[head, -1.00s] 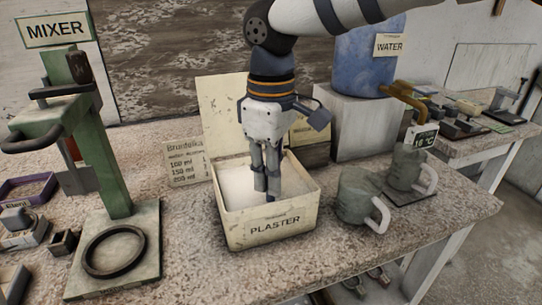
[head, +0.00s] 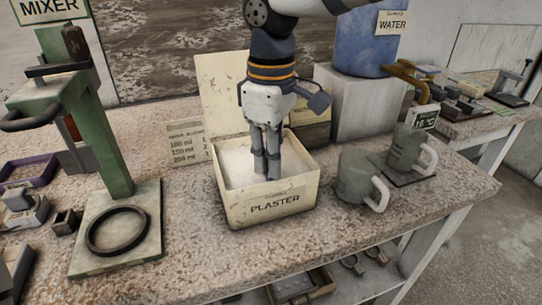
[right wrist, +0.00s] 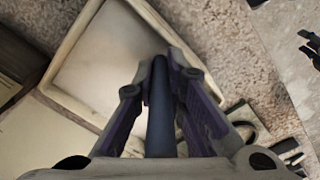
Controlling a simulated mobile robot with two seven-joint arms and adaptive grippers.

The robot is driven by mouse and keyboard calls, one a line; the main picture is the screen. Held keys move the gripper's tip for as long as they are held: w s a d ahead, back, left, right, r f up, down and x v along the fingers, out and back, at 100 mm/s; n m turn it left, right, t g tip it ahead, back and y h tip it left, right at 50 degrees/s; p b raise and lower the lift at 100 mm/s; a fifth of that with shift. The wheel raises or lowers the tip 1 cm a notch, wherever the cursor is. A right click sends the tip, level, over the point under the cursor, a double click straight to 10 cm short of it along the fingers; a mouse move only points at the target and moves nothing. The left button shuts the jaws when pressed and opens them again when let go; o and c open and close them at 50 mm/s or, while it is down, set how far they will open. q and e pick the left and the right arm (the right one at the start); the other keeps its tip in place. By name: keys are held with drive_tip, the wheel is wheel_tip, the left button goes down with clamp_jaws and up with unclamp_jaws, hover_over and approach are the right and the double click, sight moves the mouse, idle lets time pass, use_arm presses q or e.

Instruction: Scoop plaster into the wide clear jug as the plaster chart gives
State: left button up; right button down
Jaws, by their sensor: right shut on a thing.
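My right gripper (head: 267,165) points down inside the open plaster box (head: 272,210). It is shut on a dark blue rod-like handle (right wrist: 160,110), seen between its fingers in the right wrist view. The handle's far end is hidden. Pale plaster (head: 236,165) fills the box's inside. One greyish clear jug (head: 356,178) with a white handle stands right of the box. A second, similar jug (head: 405,152) stands behind it on a dark plate; I cannot tell surely which is wider. The chart (head: 187,146), with rows in ml, stands behind the box at left, too blurred to read fully.
A green mixer stand (head: 100,130) with a black ring (head: 117,231) on its base is at left. A blue water barrel (head: 365,45) on a pale block (head: 360,105) stands behind the jugs, its brass tap above the rear jug. The front right bench top is clear.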

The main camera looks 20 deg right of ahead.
wheel_tip(320, 180, up, 10)
idle(0.6)
